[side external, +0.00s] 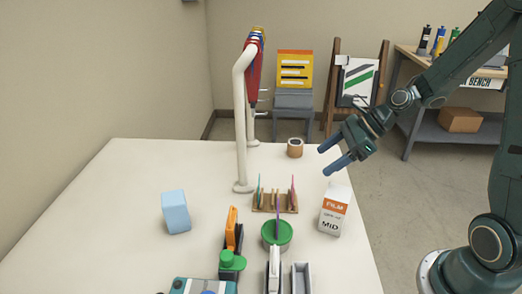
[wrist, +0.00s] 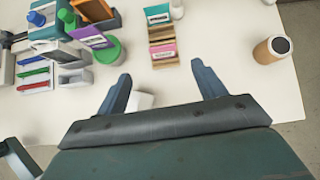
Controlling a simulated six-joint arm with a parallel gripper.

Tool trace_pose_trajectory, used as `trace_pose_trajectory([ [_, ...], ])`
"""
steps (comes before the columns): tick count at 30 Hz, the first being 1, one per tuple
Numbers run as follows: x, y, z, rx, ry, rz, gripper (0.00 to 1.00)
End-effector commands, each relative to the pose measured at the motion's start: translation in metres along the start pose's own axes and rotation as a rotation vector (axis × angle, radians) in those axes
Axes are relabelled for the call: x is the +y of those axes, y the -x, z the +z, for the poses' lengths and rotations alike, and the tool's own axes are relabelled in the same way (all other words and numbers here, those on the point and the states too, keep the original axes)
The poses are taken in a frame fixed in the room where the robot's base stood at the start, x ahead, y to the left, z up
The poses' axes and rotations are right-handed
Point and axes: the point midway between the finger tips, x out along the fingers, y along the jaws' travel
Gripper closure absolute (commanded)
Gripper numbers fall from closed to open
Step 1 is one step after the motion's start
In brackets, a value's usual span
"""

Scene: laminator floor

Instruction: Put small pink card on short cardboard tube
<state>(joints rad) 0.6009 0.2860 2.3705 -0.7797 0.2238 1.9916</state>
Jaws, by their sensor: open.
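A small pink card (side external: 293,190) stands upright in the right end of a wooden rack (side external: 275,205). In the wrist view the pink card (wrist: 163,52) sits in the near part of the rack, just beyond my fingers. The short cardboard tube (side external: 295,148), brown with a dark top, stands behind the rack near the table's far edge. In the wrist view the tube (wrist: 265,52) is at the right. My gripper (side external: 329,160) is open and empty, above the table's right side, apart from both card and tube; its two fingers also show in the wrist view (wrist: 161,72).
A white and orange film carton (side external: 333,210) stands right of the rack. A teal card (side external: 259,192) shares the rack. A white post (side external: 241,120) rises behind. Table is clear around the tube.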

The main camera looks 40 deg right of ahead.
Motion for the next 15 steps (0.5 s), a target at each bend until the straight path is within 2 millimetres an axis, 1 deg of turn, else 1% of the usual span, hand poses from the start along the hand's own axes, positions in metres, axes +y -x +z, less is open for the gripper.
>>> trace_pose_trajectory([
  [5,0.012,0.008,0.009,0.054,0.199,0.006,0.30],
  [11,0.035,0.027,0.021,0.157,0.581,0.027,0.30],
  [15,0.053,0.044,0.028,0.236,0.875,0.053,0.30],
])
